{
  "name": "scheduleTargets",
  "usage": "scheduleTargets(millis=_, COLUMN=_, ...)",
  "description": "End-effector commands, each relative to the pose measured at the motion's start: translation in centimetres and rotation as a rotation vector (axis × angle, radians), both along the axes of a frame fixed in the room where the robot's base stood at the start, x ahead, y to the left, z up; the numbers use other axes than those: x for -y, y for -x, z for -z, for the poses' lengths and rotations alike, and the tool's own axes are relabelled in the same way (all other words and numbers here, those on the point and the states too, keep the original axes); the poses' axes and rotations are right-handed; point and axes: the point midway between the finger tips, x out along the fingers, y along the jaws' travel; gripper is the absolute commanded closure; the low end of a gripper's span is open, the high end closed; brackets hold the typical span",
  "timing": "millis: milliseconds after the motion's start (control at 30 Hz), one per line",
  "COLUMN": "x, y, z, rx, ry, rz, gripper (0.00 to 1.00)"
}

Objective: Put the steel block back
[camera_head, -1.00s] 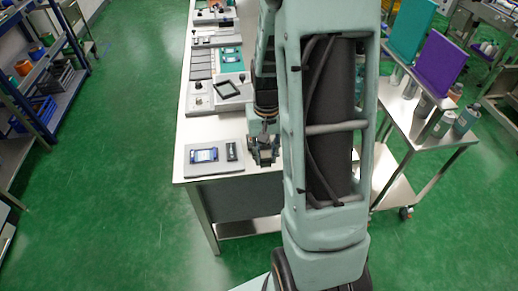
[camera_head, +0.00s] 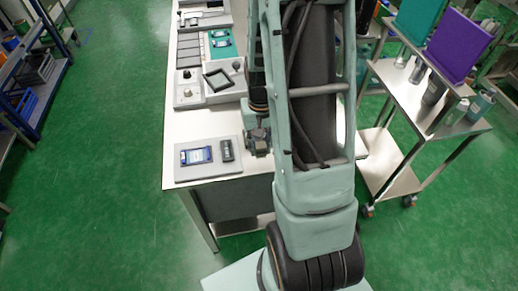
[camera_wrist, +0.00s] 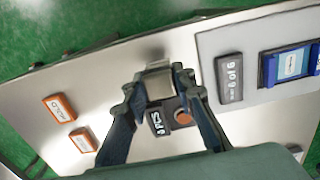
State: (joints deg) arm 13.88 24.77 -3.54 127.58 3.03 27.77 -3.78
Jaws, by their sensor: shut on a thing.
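The steel block (camera_wrist: 158,80) is a shiny metal piece between my fingertips in the wrist view. My gripper (camera_wrist: 157,90) is shut on it, above the pale bench top (camera_wrist: 100,90). In the head view my gripper (camera_head: 258,140) is at the near end of the bench, just right of a grey mat; my arm hides much around it, and I cannot make out the block there. A dark piece marked "6PCS" (camera_wrist: 158,122) with an orange round spot shows between the fingers in the wrist view. I cannot tell whether the block touches anything below.
The grey mat (camera_head: 208,168) bears a blue-framed device (camera_head: 196,155) and a dark "6 of 6" piece (camera_head: 226,149). Two orange tags (camera_wrist: 61,107) lie on the bench. A black square frame (camera_head: 217,79) and fixtures stand farther back. A steel cart (camera_head: 388,165) is at right.

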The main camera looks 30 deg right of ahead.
Motion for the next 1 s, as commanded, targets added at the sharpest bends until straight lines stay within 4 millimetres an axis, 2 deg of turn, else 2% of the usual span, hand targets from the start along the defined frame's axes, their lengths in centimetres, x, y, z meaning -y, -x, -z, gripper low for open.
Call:
scheduleTargets(millis=100, x=0.0, y=0.3, z=2.1, rx=0.0, ry=0.0, rz=0.001, gripper=1.0)
scheduleTargets(millis=200, x=0.0, y=0.5, z=3.3, rx=0.0, ry=0.0, rz=0.001, gripper=1.0)
scheduleTargets(millis=667, x=0.0, y=0.5, z=3.8, rx=0.001, ry=0.0, rz=0.001, gripper=1.0)
scheduleTargets(millis=700, x=0.0, y=0.6, z=3.6, rx=0.0, ry=0.0, rz=0.001, gripper=0.71)
scheduleTargets(millis=833, x=0.0, y=0.6, z=3.6, rx=0.0, ry=0.0, rz=0.001, gripper=0.58)
scheduleTargets(millis=1000, x=0.0, y=0.6, z=3.6, rx=0.0, ry=0.0, rz=0.001, gripper=0.58)
